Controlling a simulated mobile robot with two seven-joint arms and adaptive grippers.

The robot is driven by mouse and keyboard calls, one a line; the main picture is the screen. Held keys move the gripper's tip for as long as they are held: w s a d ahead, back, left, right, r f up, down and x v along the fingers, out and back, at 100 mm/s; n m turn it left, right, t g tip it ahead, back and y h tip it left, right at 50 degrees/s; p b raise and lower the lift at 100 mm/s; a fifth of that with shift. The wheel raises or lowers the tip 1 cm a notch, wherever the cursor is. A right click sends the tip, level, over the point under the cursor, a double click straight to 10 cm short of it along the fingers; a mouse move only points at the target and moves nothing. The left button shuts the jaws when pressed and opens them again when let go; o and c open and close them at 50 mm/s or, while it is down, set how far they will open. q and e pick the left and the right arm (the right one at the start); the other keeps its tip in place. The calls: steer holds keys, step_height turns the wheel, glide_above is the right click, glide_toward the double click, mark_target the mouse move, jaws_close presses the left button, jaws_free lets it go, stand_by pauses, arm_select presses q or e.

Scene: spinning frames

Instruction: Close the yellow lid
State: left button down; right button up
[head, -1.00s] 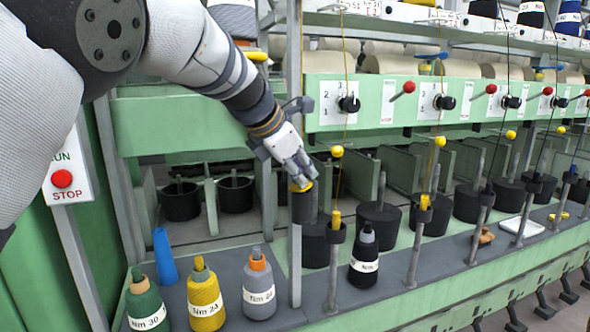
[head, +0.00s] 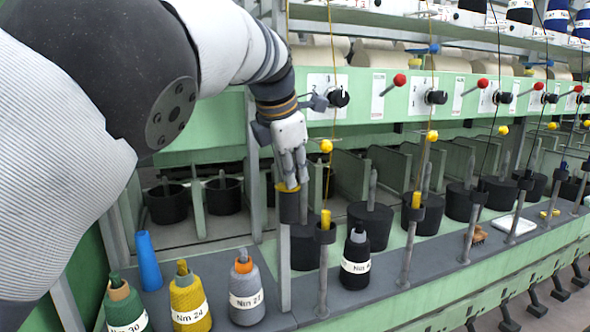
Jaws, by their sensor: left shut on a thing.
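The yellow lid (head: 287,188) is a small flat disc at the top of a dark cylindrical cup (head: 290,208), which stands on a grey post. My left gripper (head: 290,180) reaches down from above with its fingers shut on the lid's edge. The fingers cover part of the lid, so I cannot tell whether it lies fully flat on the cup. My right gripper is not in view.
Bobbins stand on the dark ledge: green (head: 124,308), yellow (head: 188,300), grey (head: 246,290) and black (head: 356,256). A blue cone (head: 148,262) stands behind them. A yellow-topped post (head: 325,222) is close to the right of the cup. Yarns with yellow balls (head: 326,146) hang nearby.

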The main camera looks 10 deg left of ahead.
arm_select(q)
steer(key=shift+a+f, duration=0.1)
steer(key=shift+f, duration=0.3)
steer(key=c, duration=1.6)
jaws_free()
steer(key=shift+o, duration=0.2)
steer(key=shift+r, duration=0.15)
steer(key=shift+s+r, duration=0.15)
steer(key=shift+r, duration=0.2)
steer(key=v, duration=0.6)
steer(key=shift+s+r, duration=0.2)
steer(key=shift+r, duration=0.15)
steer(key=shift+f, duration=0.1)
